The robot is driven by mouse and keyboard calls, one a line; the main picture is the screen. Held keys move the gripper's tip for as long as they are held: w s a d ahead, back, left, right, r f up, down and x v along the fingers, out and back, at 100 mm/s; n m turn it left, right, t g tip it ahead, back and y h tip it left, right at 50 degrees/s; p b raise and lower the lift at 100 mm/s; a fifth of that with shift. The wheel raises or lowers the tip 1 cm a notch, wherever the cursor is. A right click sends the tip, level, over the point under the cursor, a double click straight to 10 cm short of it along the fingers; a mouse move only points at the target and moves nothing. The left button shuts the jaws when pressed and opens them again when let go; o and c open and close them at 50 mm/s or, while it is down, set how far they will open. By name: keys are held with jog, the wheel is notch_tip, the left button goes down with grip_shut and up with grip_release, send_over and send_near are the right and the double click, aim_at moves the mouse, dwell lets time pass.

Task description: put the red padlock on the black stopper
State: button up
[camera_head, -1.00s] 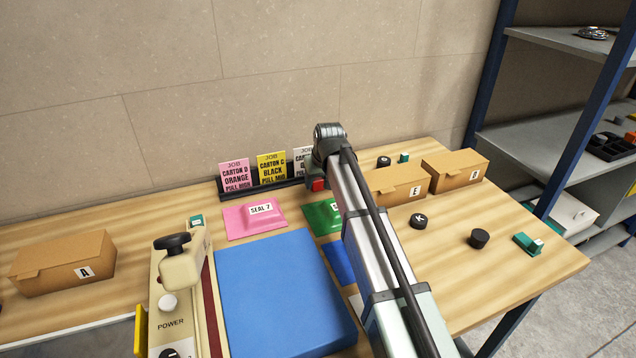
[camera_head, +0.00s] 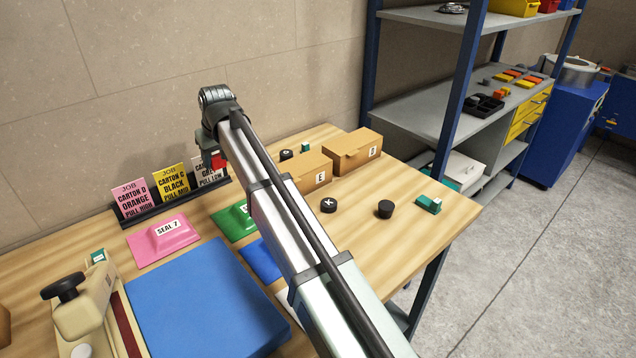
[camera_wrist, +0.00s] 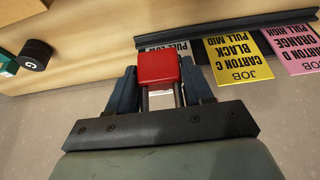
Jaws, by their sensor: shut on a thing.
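The red padlock (camera_head: 217,161) hangs at the end of my arm, near the job cards at the back of the table. In the wrist view my gripper (camera_wrist: 161,86) is shut on the padlock (camera_wrist: 158,68), its two dark fingers either side of it. Several black stoppers are on the table. One marked like X or K (camera_head: 329,205) lies right of my arm, and a taller plain-looking one (camera_head: 385,209) stands further right. Another (camera_head: 286,155) is at the back, left of the cartons. A black stopper marked G (camera_wrist: 35,55) shows at the left in the wrist view.
Two cardboard cartons (camera_head: 354,152) stand at the back right. A blue mat (camera_head: 205,302), a pink seal pad (camera_head: 163,240) and a cream press (camera_head: 85,310) are at the left. Bare wood surrounds the right-hand stoppers.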

jog(key=w+d+r+m, duration=0.1)
jog(key=w+d, duration=0.3)
jog(key=d, duration=0.3)
jog(key=w+d+r+m, duration=0.1)
jog(key=w+d+r, duration=0.1)
jog(key=w+d, duration=0.35)
jog(key=d+r+m+t+h, duration=0.1)
jog(key=d+r+m, duration=0.1)
jog(key=d, duration=1.3)
jog(key=m+h, duration=0.2)
jog(key=m, duration=0.3)
send_over(386, 201)
jog(key=s, duration=0.2)
jog(key=f, duration=0.1)
jog(key=shift+w+f, duration=0.2)
jog(key=shift+f, duration=4.85)
jog(key=shift+f, duration=0.15)
jog(key=o, duration=1.1)
